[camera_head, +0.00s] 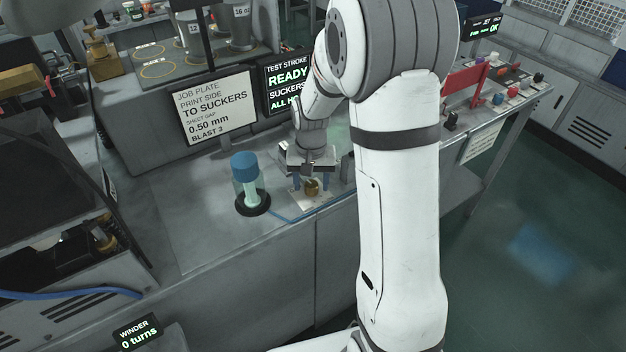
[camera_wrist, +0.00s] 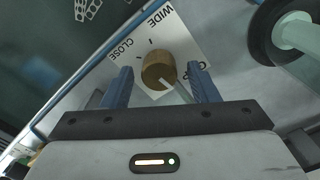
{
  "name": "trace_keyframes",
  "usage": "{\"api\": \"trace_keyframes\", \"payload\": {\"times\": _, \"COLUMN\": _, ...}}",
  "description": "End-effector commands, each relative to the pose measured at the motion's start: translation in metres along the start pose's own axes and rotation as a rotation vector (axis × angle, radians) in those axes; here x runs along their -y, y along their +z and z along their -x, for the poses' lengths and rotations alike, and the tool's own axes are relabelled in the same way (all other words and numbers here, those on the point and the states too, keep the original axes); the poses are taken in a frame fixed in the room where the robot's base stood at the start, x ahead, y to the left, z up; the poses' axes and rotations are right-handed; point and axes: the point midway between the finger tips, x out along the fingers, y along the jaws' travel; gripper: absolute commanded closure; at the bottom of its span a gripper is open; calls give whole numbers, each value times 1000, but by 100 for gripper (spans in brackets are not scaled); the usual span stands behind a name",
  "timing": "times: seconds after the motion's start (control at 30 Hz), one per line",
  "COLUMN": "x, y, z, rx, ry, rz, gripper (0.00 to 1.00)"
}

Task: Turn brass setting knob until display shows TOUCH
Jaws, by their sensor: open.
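The brass knob (camera_head: 311,187) stands on a white plate (camera_head: 315,201) on the bench below my gripper (camera_head: 312,177). In the wrist view the brass knob (camera_wrist: 158,70) lies between the two blue fingers of my gripper (camera_wrist: 160,78), with a visible gap on each side. The fingers are open and hold nothing. The white plate (camera_wrist: 188,48) reads CLOSE and WIDE, and a third word is partly hidden by the right finger. A pale pointer line runs from the knob toward the lower right. The display (camera_head: 288,84) reads TEST STROKE READY, with its right part hidden behind my arm.
A blue tube (camera_head: 285,218) runs along the bench front.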

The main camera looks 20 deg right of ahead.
Motion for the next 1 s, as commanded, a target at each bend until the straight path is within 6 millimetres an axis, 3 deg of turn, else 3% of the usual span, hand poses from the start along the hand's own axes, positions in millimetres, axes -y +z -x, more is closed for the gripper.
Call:
{"api": "trace_keyframes", "payload": {"times": 0.57, "x": 0, "y": 0, "z": 0, "rx": 0, "ry": 0, "rz": 0, "gripper": 89}}
{"api": "trace_keyframes", "payload": {"times": 0.6, "x": -6, "y": -2, "z": 1, "rx": 0, "ry": 0, "rz": -4, "gripper": 91}}
{"api": "trace_keyframes", "payload": {"times": 1.0, "x": -2, "y": -1, "z": -1, "rx": -3, "ry": -1, "rz": -107, "gripper": 91}}
